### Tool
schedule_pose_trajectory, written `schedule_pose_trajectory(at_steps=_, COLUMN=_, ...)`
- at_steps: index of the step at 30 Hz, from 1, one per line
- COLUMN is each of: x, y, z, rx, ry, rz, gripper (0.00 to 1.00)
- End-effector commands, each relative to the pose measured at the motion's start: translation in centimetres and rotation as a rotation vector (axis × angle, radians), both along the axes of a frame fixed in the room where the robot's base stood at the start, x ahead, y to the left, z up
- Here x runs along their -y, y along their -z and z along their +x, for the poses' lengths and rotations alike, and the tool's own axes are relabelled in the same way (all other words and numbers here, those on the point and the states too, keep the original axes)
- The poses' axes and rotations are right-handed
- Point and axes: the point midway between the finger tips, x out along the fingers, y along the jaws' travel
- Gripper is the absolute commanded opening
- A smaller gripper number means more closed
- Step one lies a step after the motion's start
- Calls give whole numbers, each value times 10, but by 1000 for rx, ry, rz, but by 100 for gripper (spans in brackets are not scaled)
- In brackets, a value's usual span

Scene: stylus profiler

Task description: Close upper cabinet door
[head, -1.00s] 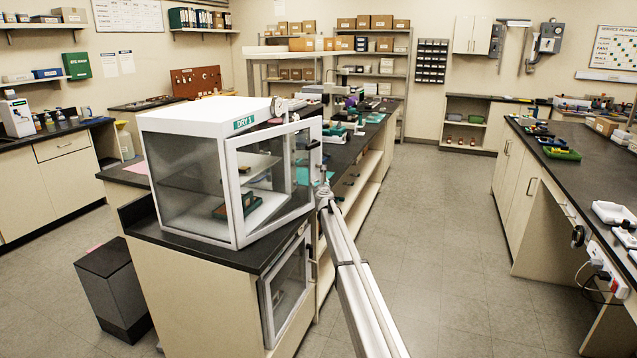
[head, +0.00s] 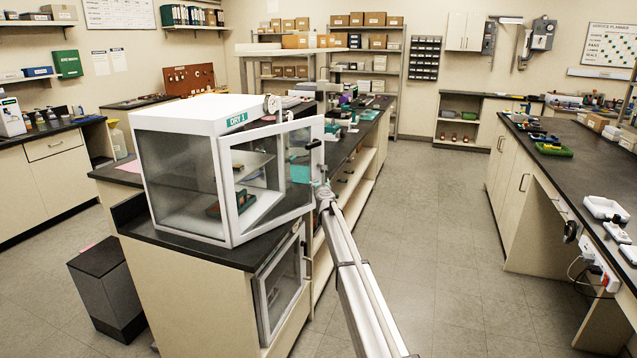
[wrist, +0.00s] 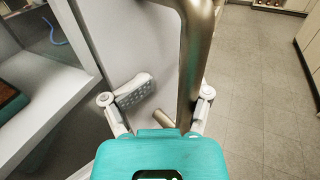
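The upper cabinet (head: 180,113) is a white box with clear panes, labelled DRY 1, on the end of the middle bench. Its white-framed glass door (head: 268,172) stands open, its free edge out to the right. My gripper (head: 322,192) is at that edge, small in the head view. In the wrist view, my gripper (wrist: 168,95) has its fingers spread beside the door's metal bar handle (wrist: 196,60). The left finger pad lies left of the bar. The right finger is partly hidden behind the bar. I cannot tell whether either finger touches it.
A lower glass door (head: 280,285) is below the bench top. A dark bin (head: 106,290) stands at the left. The right bench (head: 590,175) carries trays and small parts. The floor aisle (head: 430,230) between the benches is clear.

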Motion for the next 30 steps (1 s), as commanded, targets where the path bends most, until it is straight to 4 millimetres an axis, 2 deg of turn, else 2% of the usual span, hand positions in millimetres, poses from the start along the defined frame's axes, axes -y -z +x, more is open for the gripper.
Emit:
schedule_pose_trajectory(at_steps=1, x=-5, y=0, z=-6, rx=0, ry=-11, rz=-2, gripper=54)
schedule_pose_trajectory(at_steps=30, x=30, y=0, z=-40, rx=0, ry=-7, rz=-2, gripper=54)
